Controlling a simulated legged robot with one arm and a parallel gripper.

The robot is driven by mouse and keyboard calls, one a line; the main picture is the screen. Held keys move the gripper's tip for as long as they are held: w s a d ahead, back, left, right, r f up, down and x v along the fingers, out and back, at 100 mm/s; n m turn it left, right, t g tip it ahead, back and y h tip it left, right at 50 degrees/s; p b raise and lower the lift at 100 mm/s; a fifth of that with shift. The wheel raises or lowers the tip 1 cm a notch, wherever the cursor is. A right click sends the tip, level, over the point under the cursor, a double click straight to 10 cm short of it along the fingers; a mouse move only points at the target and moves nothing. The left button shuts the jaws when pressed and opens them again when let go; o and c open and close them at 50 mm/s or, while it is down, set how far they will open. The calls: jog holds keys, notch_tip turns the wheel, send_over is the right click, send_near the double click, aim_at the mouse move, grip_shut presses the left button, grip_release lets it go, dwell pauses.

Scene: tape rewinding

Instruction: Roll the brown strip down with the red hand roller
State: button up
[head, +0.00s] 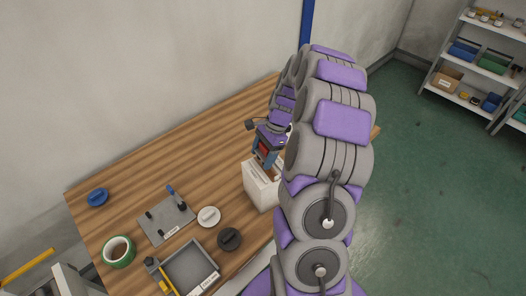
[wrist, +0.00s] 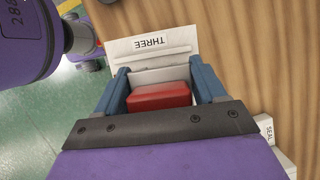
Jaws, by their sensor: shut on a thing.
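My gripper (head: 266,158) is shut on the red hand roller, whose red handle shows between the blue fingers in the wrist view (wrist: 158,96). A little of the red also shows in the head view (head: 264,148). The gripper points down over a white box (head: 261,189) near the table's front edge.
The wooden table (head: 150,160) also holds a grey plate with posts (head: 167,219), a grey tray (head: 188,270), a green tape roll (head: 118,251), and blue (head: 97,197), white (head: 209,216) and dark (head: 229,239) discs. The table's back left is clear.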

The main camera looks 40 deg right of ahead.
jog(key=shift+d+f+b, duration=0.2)
jog(key=shift+f+b, duration=0.1)
jog(key=shift+f, duration=0.55)
jog(key=shift+a+r+p, duration=0.1)
jog(key=shift+a+p, duration=0.1)
jog(key=shift+p, duration=0.3)
jog(key=shift+f, duration=0.65)
dwell(1.0)
